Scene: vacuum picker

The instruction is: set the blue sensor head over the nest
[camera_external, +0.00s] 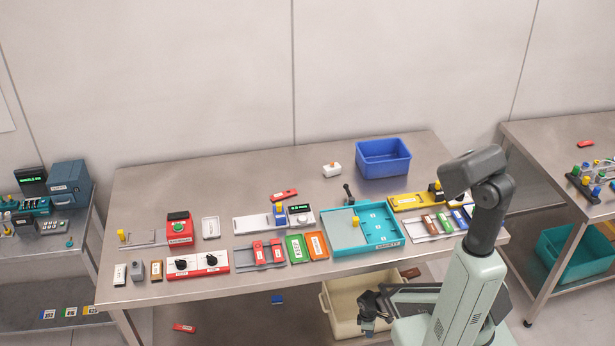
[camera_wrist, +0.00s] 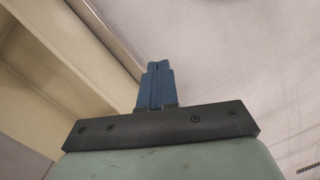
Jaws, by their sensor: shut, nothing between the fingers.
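A small blue head with a yellow top (camera_external: 280,213) stands on a white rail unit (camera_external: 254,223) in the middle of the steel table, beside a dark display. It looks like the sensor head. I cannot tell which part of the unit is the nest at this size. My gripper (camera_external: 369,325) hangs low in front of the table, beside a cream bin, well away from the rail unit. In the wrist view its blue fingers (camera_wrist: 158,84) are shut together with nothing between them. The sensor head does not show in the wrist view.
A turquoise tray (camera_external: 343,249) and a yellow unit (camera_external: 408,202) stand right of the rail unit. A red button box (camera_external: 180,230) stands left. Green and orange blocks lie in front. A blue bin (camera_external: 384,158) is behind. The cream bin (camera_external: 340,325) is below the table's front edge.

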